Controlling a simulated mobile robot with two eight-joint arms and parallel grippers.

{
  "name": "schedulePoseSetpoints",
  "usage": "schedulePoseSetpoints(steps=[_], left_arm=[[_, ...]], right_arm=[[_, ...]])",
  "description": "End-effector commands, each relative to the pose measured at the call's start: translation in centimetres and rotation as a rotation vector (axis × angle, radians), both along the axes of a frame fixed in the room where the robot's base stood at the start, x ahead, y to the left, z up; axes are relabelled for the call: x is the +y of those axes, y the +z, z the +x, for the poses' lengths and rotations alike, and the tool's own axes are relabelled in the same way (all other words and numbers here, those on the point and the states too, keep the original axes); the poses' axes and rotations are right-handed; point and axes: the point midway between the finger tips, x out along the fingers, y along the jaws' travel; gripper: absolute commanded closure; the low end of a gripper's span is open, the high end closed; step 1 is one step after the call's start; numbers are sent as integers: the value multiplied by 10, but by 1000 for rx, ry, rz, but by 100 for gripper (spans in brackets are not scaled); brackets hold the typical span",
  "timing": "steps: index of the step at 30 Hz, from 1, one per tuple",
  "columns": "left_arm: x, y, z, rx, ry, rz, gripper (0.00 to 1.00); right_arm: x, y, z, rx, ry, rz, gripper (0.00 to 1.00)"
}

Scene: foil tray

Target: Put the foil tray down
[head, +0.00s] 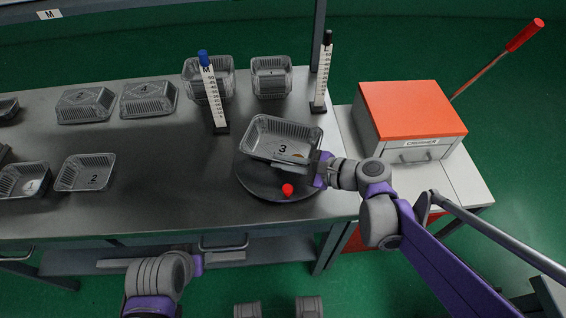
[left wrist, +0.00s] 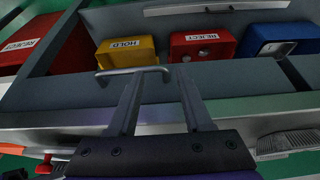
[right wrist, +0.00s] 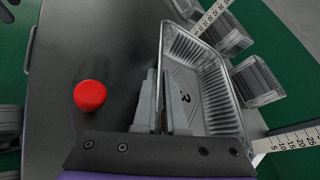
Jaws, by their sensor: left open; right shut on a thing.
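The foil tray (head: 282,136) marked 3 is tilted above the round dark plate (head: 258,183) in the head view. My right gripper (head: 308,170) is shut on its near right side. In the right wrist view the tray (right wrist: 205,85) fills the middle, with the right gripper's fingers (right wrist: 165,110) at its wall. Whether the tray touches the plate is hard to tell. My left gripper (left wrist: 160,110) is open and empty, in front of a drawer handle (left wrist: 133,72) below the table edge; its fingertips show no contact with anything held.
A red knob (head: 288,190) is on the plate's near edge. Gauges stand behind, one blue-topped (head: 214,100) and one black-topped (head: 322,75). Other foil trays (head: 86,172) sit on the left and back of the table. An orange-topped crusher (head: 410,110) stands right. The table's middle front is clear.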

Motion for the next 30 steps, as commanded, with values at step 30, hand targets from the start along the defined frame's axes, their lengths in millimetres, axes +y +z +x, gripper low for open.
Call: schedulePoseSetpoints(steps=[30], left_arm=[[0, 3, 0, -1, 0, 0, 50]], right_arm=[[-13, 4, -7, 0, -4, 0, 61]])
